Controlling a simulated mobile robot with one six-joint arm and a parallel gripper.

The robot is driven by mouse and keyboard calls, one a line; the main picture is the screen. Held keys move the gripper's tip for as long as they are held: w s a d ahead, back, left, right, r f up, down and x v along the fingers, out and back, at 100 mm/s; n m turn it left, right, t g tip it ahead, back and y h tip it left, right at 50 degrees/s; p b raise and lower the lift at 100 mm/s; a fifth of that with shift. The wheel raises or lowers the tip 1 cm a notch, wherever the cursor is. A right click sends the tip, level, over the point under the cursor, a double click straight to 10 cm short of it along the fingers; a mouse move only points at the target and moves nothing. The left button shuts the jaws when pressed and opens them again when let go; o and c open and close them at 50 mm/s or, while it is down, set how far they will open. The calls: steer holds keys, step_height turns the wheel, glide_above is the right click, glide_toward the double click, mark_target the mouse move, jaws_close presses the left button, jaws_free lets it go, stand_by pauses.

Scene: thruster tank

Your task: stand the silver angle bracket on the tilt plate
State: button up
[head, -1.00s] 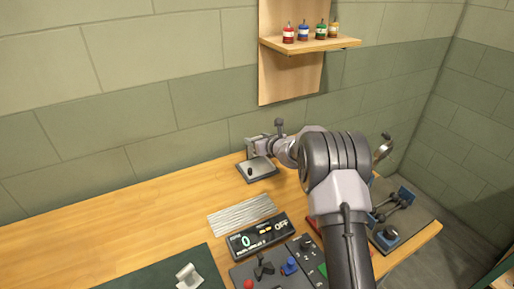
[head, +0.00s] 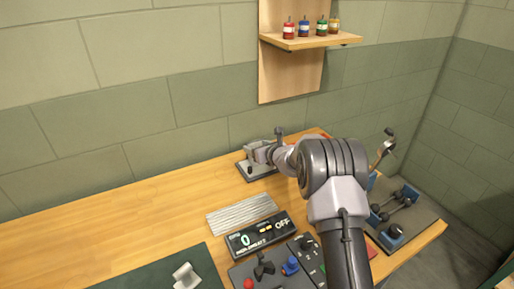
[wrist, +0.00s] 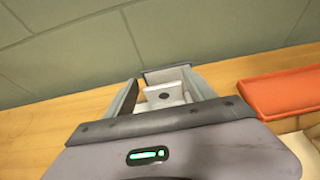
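The tilt plate (head: 262,173) is a grey plate with a dark knob, on the bench near the back wall in the head view. My gripper (head: 257,151) is at the far end of my arm, just over the plate's back part. In the wrist view its fingers (wrist: 165,88) are apart, with the silver angle bracket (wrist: 164,94) between them. A pale face with a dark hole and a darker slab at the fingertips show. The bracket looks gripped. Whether its foot touches the plate is hidden.
A pale angled piece (head: 186,276) lies on the green mat (head: 140,273). A ribbed grey pad (head: 241,214), a display reading OFF (head: 258,235) and a control panel stand in front. A blue-and-grey fixture (head: 395,231) is at right. An orange tray (wrist: 285,93) lies right of my gripper.

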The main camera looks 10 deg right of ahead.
steer(key=shift+o, duration=0.8)
